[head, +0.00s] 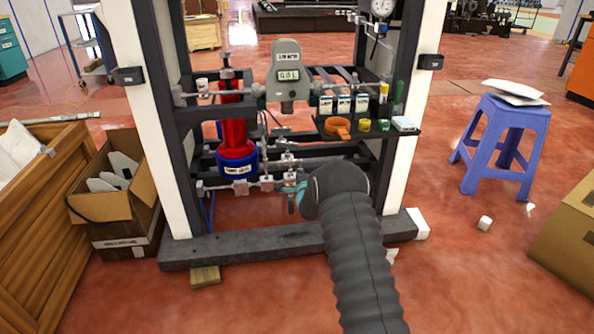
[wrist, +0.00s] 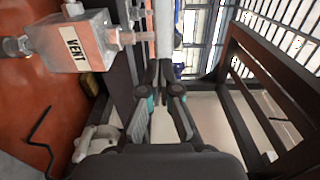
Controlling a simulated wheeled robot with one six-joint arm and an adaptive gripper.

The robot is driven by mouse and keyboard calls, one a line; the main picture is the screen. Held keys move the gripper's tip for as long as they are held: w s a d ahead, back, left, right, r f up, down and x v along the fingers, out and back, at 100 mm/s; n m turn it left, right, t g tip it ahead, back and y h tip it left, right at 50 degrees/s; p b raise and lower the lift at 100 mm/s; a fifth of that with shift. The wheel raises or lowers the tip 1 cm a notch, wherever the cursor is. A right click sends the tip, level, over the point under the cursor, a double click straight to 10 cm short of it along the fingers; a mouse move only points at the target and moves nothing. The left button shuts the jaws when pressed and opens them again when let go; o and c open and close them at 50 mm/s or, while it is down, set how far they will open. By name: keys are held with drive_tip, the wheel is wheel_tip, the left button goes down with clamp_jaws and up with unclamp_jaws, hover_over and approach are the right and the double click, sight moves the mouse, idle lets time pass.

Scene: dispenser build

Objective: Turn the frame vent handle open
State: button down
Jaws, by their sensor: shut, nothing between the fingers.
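A pale block with a white label reading VENT (wrist: 88,41) is at the upper left of the wrist view, with metal fittings at both ends. I cannot make out the vent handle itself with certainty. My gripper (wrist: 158,72) is shut and empty, its fingers pointing up the picture to the right of the VENT block and apart from it. In the head view my gripper (head: 301,194) is low inside the frame (head: 290,246), beside the small pipe fittings. My arm hides part of the frame there, and I cannot pick out the VENT label in that view.
A red cylinder with a blue base (head: 235,150) stands left of my gripper. A grey flow meter (head: 287,72) reading 0.0 L is above. A black shelf (head: 372,133) with coloured parts is to the right. A blue stool (head: 505,135) stands outside the frame.

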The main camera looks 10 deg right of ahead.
drive_tip(key=shift+w, duration=0.5)
